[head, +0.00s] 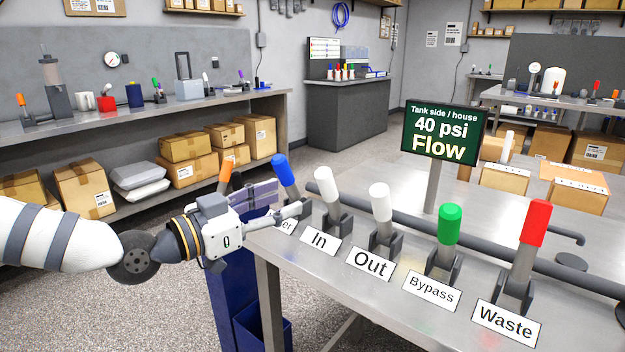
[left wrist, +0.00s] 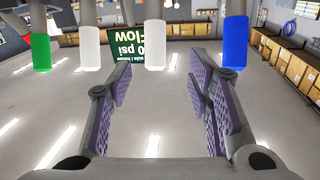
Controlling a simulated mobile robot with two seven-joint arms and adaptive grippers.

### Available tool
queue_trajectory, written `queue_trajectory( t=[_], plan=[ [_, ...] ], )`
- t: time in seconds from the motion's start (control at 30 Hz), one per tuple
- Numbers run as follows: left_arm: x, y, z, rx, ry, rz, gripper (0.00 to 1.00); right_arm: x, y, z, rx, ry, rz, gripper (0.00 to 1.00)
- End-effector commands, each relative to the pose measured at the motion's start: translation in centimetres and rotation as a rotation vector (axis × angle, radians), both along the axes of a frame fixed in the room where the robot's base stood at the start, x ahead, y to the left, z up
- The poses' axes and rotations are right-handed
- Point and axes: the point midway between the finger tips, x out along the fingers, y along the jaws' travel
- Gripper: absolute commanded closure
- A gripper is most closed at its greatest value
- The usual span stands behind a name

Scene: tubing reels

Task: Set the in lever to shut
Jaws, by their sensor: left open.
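The in lever (head: 326,184) has a white handle leaning a little left, above the "In" label (head: 320,240) on the steel bench. My left gripper (head: 284,203) is open and empty, just left of the in lever and near the blue-handled lever (head: 285,170). In the left wrist view, which is upside down, the in lever (left wrist: 155,45) seems to be the white handle in line with the gap between the fingers (left wrist: 160,82). I cannot tell whether they touch. A green sign (head: 441,132) reads "Tank side / house 40 psi Flow". My right gripper is not in view.
To the right stand the white out lever (head: 380,202), the green bypass lever (head: 449,224) and the red waste lever (head: 534,223). An orange handle (head: 225,173) rises behind my left gripper. A grey pipe (head: 400,219) runs behind the levers. The label under the blue lever is partly hidden.

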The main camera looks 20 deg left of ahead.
Motion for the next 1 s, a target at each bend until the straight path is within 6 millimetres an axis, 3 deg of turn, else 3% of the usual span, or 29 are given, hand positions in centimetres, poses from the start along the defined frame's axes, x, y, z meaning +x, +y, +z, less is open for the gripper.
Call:
queue_trajectory(
  t=[0.17, 0.43, 0.6, 0.83, 0.87, 1.0],
  plan=[
    [3.4, -2.0, -1.5, 0.005, 0.021, -0.005, 0.54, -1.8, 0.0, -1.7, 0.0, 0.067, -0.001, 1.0],
    [8.7, -5.2, -1.0, 0.002, 0.015, -0.003, 0.54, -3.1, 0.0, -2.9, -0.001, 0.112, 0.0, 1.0],
    [10.0, -5.9, -0.6, -0.001, 0.011, -0.001, 0.54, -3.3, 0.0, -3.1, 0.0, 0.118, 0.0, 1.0],
    [10.1, -6.0, -0.4, -0.002, 0.009, -0.001, 0.54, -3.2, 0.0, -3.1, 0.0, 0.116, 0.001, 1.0],
    [10.1, -6.0, -0.4, -0.002, 0.009, -0.001, 0.56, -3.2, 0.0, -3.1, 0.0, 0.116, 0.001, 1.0],
    [10.1, -6.0, -0.4, -0.002, 0.009, -0.001, 0.88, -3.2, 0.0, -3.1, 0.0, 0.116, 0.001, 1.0]
  ],
)
